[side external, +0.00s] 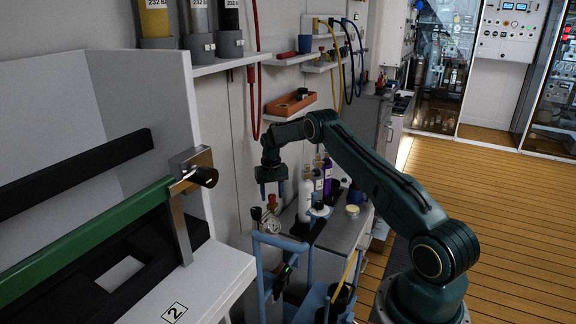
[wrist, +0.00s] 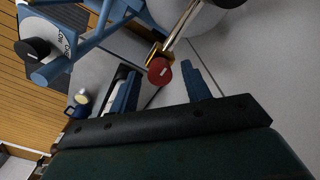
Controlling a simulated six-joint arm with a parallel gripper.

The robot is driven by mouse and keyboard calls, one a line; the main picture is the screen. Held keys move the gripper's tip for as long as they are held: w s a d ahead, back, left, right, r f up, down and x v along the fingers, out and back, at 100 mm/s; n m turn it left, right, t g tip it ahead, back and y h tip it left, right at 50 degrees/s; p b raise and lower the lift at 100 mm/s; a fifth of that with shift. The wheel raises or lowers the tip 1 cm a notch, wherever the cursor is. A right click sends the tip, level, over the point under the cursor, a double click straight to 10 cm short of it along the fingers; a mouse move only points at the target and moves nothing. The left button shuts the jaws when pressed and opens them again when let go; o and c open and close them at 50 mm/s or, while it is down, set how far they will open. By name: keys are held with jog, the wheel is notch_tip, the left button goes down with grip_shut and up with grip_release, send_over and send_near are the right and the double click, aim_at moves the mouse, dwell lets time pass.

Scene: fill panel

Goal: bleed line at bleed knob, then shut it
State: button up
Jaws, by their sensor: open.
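My gripper (side external: 273,191) points down above a small valve and gauge group on a blue-framed cart (side external: 285,241). In the wrist view my gripper (wrist: 159,76) is open, with one blue finger on each side of a round red knob (wrist: 160,71). The red knob (side external: 272,199) also shows just below the fingertips in the side view. It sits on a brass fitting on a metal pipe, and I see no clear contact with the fingers. A black knob (wrist: 33,51) is at the left of the wrist view. No label reading "bleed" is legible.
A round pressure gauge (side external: 270,225) sits below the knobs. White and purple bottles (side external: 306,196) stand close to the right of my gripper on a grey cabinet. An orange tray (side external: 291,104) is on the wall above. Open wooden floor (side external: 490,220) lies right.

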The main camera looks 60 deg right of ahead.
aim_at(272, 196)
notch_tip(272, 196, up, 14)
jog(key=shift+f, duration=0.25)
dwell(0.4)
jog(key=shift+a+r, duration=0.1)
dwell(0.7)
